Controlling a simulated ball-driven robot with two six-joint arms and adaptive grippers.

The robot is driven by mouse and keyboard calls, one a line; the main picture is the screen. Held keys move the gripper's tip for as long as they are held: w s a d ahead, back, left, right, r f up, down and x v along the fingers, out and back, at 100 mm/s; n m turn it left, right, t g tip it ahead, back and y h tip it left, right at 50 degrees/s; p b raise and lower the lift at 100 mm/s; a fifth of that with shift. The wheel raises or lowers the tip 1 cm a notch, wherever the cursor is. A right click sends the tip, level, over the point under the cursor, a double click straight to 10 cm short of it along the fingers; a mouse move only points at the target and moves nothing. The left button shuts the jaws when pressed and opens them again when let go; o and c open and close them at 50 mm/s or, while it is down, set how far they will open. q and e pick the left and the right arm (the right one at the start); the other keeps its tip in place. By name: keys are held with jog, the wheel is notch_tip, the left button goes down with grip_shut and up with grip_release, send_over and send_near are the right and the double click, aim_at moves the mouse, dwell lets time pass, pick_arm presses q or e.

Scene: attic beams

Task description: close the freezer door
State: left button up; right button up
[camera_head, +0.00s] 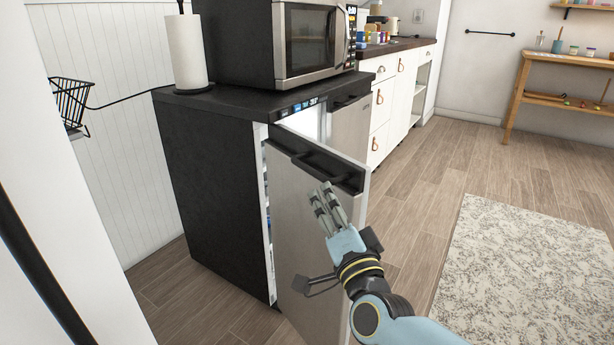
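The freezer (215,165) is a black cabinet with a lit display strip on its top front edge. Its steel door (296,225) stands ajar, swung out toward me, with a bright white interior showing in the gap. A dark bar handle (318,163) runs along the door's upper part. My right gripper (326,198) is in front of the door, just below the handle, with its fingers pointing up. Its fingers look close together, and whether it touches the door is unclear. My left gripper is out of view.
A microwave (310,42) and a paper towel roll (186,52) stand on the freezer top. White drawers (383,105) are behind. A pale rug (530,270) lies at the right, with open wooden floor between. A wooden table (565,98) stands far right.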

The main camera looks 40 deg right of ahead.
aim_at(313, 169)
jog(key=x, duration=0.9)
jog(key=shift+w+d, duration=0.15)
jog(key=shift+w, duration=0.15)
jog(key=shift+c, duration=0.4)
grip_shut()
